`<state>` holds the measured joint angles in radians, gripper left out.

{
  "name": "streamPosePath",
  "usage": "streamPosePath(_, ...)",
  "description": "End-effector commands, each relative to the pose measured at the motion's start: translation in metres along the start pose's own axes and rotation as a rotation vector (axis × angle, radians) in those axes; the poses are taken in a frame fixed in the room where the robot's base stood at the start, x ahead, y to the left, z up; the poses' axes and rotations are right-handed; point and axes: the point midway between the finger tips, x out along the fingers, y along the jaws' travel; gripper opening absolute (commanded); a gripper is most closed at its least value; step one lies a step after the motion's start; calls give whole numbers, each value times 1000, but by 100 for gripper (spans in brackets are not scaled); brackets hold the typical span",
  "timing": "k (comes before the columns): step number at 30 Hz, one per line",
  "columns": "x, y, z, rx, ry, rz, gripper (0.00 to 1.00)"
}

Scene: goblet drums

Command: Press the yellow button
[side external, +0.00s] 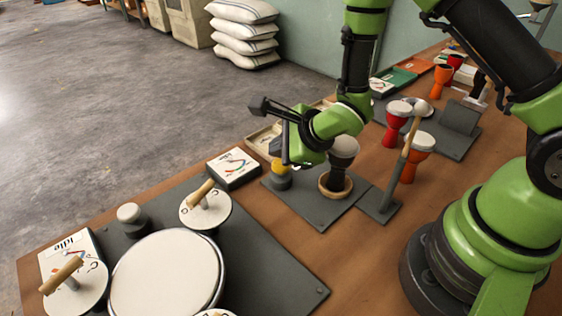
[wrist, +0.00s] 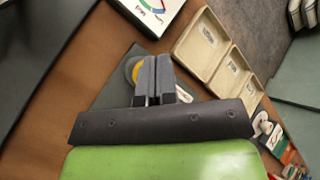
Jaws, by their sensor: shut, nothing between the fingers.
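The yellow button (side external: 279,166) sits on a round grey base on a dark grey plate, in the middle of the side view. In the wrist view the yellow button (wrist: 136,70) shows as a sliver at the left of my fingertips, partly hidden by them. My gripper (side external: 286,158) points down beside and above the button, with its fingers shut and empty. My shut fingers also show in the wrist view (wrist: 154,66). I cannot tell whether the fingertips touch the button.
A dark goblet drum (side external: 343,152) stands in a wooden ring just right of my gripper. A white dial box (side external: 233,166) is to the left. A mallet on a post (side external: 409,140) and red and orange drums stand further right. A beige compartment tray (wrist: 210,52) lies behind.

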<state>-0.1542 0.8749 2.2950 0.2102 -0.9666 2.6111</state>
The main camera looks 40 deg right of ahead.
Motion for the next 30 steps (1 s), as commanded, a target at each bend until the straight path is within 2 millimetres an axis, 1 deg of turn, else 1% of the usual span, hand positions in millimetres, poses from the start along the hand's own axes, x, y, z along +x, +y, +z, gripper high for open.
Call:
streamPosePath(11,6,5,-4,0,1,1,0)
streamPosePath(30,9,6,-6,0,0,0,0)
